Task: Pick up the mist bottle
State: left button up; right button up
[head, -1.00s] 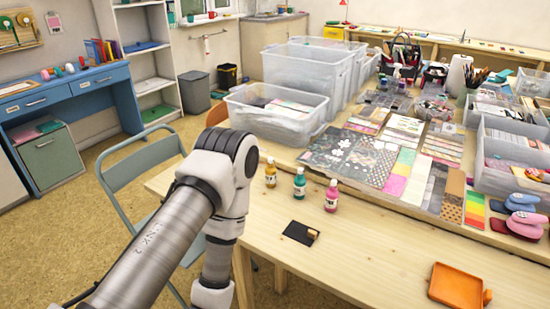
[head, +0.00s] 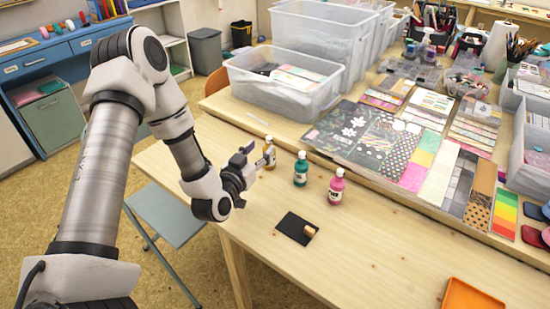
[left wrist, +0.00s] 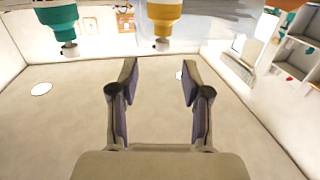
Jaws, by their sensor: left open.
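Three small bottles with white caps and labels stand upright on the wooden table: an amber one (head: 269,152), a teal one (head: 300,171) and a pink one (head: 336,189). I cannot tell by label which is the mist bottle. My left gripper (head: 256,157) is open beside the amber bottle, at its left, and partly overlaps it in the head view. In the left wrist view, which appears upside down, the open fingers (left wrist: 158,80) are empty. The amber bottle (left wrist: 163,14) lies beyond the fingertips, with the teal bottle (left wrist: 58,20) to its left.
A black pad with a small wooden block (head: 297,229) lies in front of the bottles. An orange tray (head: 470,296) is at the lower right. Patterned paper sheets (head: 385,150) and clear plastic bins (head: 285,90) fill the table behind.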

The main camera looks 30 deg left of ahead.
aim_at(268, 141)
pick_arm(q)
jog(key=w, duration=0.4)
jog(key=w+a, duration=0.1)
jog(key=w, duration=0.1)
jog(key=shift+w+f, duration=0.4)
jog(key=shift+s, duration=0.1)
grip_shut()
